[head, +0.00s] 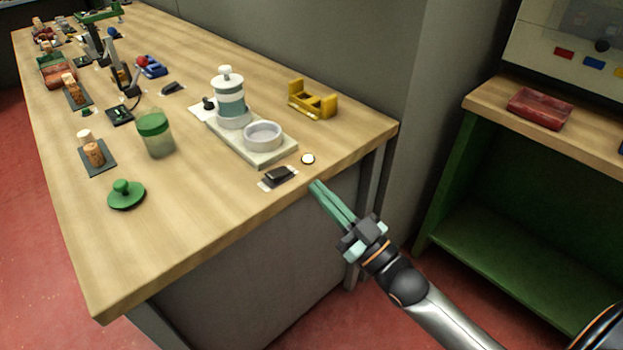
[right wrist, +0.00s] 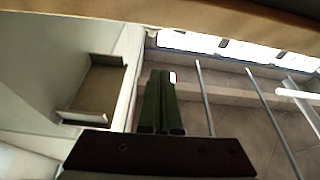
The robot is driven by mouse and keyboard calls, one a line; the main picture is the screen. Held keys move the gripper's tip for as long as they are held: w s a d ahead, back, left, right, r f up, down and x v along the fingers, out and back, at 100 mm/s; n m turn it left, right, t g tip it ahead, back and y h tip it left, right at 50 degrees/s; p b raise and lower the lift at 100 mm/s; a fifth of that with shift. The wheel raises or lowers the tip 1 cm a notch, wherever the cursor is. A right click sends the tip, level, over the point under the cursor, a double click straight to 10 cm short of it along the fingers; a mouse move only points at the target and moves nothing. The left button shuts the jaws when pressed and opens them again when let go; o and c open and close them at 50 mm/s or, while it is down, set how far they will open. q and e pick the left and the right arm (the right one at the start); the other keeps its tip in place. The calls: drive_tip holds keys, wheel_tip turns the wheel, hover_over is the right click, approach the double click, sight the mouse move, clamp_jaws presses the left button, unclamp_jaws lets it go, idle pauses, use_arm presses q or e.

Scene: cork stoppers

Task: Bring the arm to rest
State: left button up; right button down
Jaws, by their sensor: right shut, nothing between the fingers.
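My right gripper (head: 316,186) is shut and empty, with its green fingers pressed together. In the head view it is at the near right edge of the wooden table (head: 215,190), close to a small dark block (head: 280,174) and a white round button (head: 308,159), touching neither as far as I can tell. In the right wrist view the closed fingers (right wrist: 160,75) show with nothing between them. My right arm reaches in from the lower right. My left gripper does not show.
Near the gripper stand a white-and-green grinder-like device (head: 230,105) on a pale base with a round dish (head: 262,136), and a yellow holder (head: 312,99). A green-lidded jar (head: 155,135), a green lid (head: 126,194) and corks (head: 94,154) stand further left. A green shelf (head: 520,225) is at right.

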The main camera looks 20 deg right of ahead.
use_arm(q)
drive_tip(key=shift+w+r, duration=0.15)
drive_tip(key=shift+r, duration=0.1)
use_arm(e)
drive_tip(key=shift+s+f, duration=0.1)
drive_tip(key=shift+s, duration=0.15)
drive_tip(key=s+a+f+m+g+h, duration=0.15)
drive_tip(key=s+f+g, duration=0.3)
drive_tip(key=f, duration=0.45)
drive_tip(key=s+a+f+g+h, duration=0.2)
drive_tip(key=s+a+f+g, duration=0.15)
drive_tip(key=s+f, duration=0.4)
drive_tip(key=s+a+f+m+g+h, duration=0.1)
drive_tip(key=s+f+g, duration=0.3)
drive_tip(key=f, duration=0.6)
use_arm(q)
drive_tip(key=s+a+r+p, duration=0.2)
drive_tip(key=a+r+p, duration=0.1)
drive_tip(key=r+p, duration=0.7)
drive_tip(key=p, duration=0.4)
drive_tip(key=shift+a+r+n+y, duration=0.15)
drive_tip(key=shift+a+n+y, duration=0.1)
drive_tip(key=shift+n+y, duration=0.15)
use_arm(e)
drive_tip(key=d+r, duration=0.3)
drive_tip(key=r, duration=0.8)
drive_tip(key=shift+t+h, duration=0.4)
drive_tip(key=shift+h, duration=0.05)
